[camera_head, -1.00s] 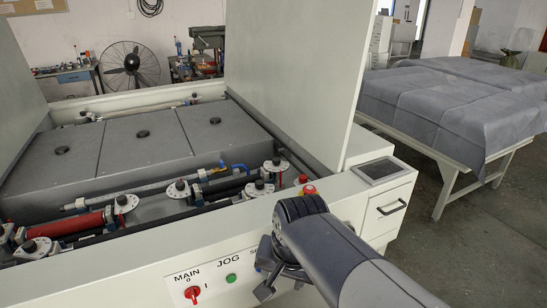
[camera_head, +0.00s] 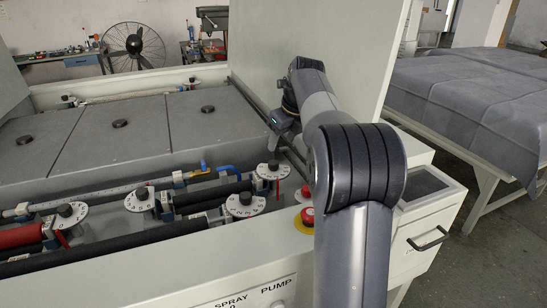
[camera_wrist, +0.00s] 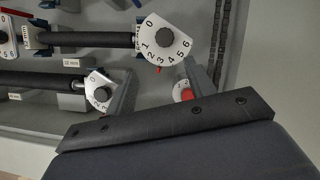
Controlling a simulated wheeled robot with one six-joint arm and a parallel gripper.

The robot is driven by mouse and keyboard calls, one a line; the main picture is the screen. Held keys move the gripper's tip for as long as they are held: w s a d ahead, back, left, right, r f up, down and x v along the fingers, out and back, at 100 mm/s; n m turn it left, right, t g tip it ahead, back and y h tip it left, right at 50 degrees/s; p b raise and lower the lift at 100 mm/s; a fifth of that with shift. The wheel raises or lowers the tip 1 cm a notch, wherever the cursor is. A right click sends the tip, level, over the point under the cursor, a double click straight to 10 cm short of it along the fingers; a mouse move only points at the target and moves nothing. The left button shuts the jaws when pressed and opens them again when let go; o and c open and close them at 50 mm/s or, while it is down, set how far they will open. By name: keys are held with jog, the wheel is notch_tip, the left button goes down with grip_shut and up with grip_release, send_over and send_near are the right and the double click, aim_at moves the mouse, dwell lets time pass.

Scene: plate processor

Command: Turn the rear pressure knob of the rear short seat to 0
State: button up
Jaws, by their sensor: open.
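A white numbered dial with a black knob (camera_head: 273,165) stands at the right end of the rear short roller. In the wrist view this dial's knob (camera_wrist: 165,38) is near the upper middle, with the numbers 0 to 6 around it. A red mark shows just below the dial, near the 2–3 side. My gripper (camera_head: 274,143) is just above and behind this knob. In the wrist view its two fingers (camera_wrist: 158,68) are apart, with nothing held between them, and the knob lies beyond their tips. The knob's own setting is too small to tell.
Another dial with a black knob (camera_head: 245,198) is close in front, also at lower left in the wrist view (camera_wrist: 102,95). A further dial (camera_head: 142,194) is to the left. A red button (camera_head: 307,215) is on the front ledge. A pale upright panel (camera_head: 360,60) stands behind my arm.

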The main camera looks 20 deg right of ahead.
aim_at(274, 162)
jog(key=shift+m, duration=0.4)
jog(key=x, duration=0.7)
jog(key=w+x, duration=0.1)
jog(key=x, duration=0.3)
jog(key=shift+w+d+r+b, duration=0.1)
jog(key=shift+d+b, duration=0.25)
jog(key=shift+d, duration=0.05)
jog(key=shift+c, duration=0.5)
jog(key=c, duration=0.9)
